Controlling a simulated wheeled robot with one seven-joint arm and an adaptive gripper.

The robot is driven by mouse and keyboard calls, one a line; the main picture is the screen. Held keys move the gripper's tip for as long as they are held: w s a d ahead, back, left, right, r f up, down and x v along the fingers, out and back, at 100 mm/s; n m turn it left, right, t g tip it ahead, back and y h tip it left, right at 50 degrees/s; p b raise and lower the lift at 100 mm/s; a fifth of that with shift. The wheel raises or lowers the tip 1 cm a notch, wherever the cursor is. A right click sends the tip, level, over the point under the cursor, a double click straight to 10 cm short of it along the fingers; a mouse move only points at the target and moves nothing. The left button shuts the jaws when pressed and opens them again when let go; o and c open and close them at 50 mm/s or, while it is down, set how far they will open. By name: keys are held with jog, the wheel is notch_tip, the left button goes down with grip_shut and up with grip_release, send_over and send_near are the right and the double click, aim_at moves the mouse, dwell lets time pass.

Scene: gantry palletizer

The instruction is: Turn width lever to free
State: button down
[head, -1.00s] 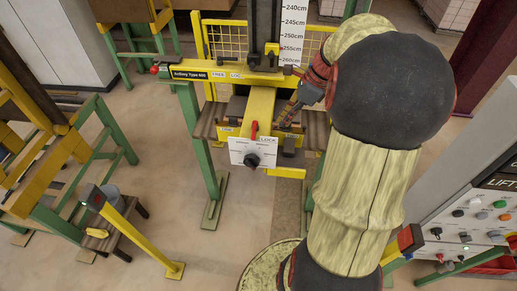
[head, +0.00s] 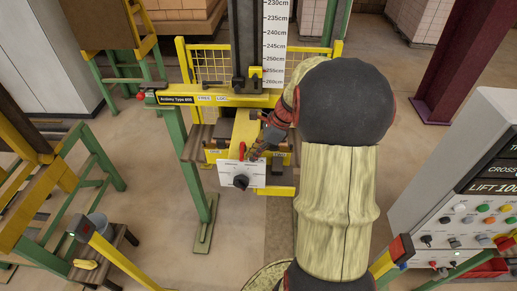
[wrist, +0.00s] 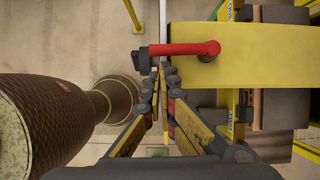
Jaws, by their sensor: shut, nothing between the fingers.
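The red lever (head: 242,150) stands upright at the front end of a yellow beam (head: 245,128), just above a white plate with a black knob (head: 241,182). In the wrist view the red lever (wrist: 185,48) lies across the picture, its round hub at the right on the yellow beam. My gripper (head: 252,156) is just right of the lever in the head view. In the wrist view my gripper (wrist: 159,70) is shut and empty, its tips close to the lever's free end. I cannot tell whether they touch. The plate's writing is too small to read now.
A grey control console (head: 465,190) is at the right. Floor is clear between.

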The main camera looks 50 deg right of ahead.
jog(key=shift+f, duration=0.15)
jog(key=shift+w+a, duration=0.1)
jog(key=shift+w+a+p, duration=0.35)
jog(key=shift+r, duration=0.2)
